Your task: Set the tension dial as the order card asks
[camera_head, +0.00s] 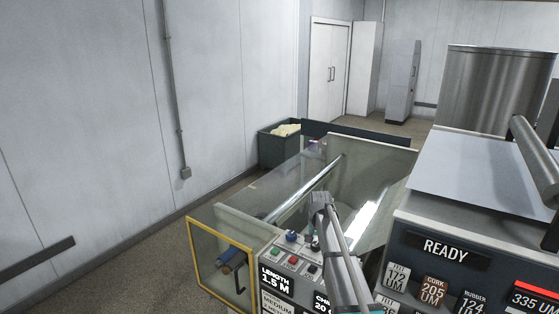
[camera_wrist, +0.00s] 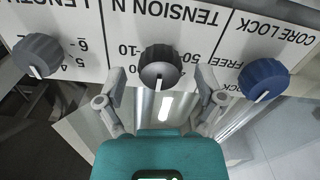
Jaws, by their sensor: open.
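The tension dial (camera_wrist: 160,66) is a dark grey round knob in the middle of the wrist view, under upside-down "TENSION N" lettering. Its white pointer mark points toward the bottom of that picture; the numbers beside it are partly hidden. My gripper (camera_wrist: 160,84) is open, with one finger on each side of the dial; whether they touch it I cannot tell. In the head view my arm reaches over the machine and hides the dial. A black card (camera_head: 274,287) with white text reads "LENGTH 1.5 M" and "MEDIUM"; its rest is cut off or hidden.
A grey length dial (camera_wrist: 38,54) and a blue core lock dial (camera_wrist: 264,79) flank the tension dial. A yellow-framed clear guard (camera_head: 205,262) is at the machine's left end. A "READY" display (camera_head: 445,248) and labelled rolls are at the right. A green bin (camera_head: 277,151) stands behind.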

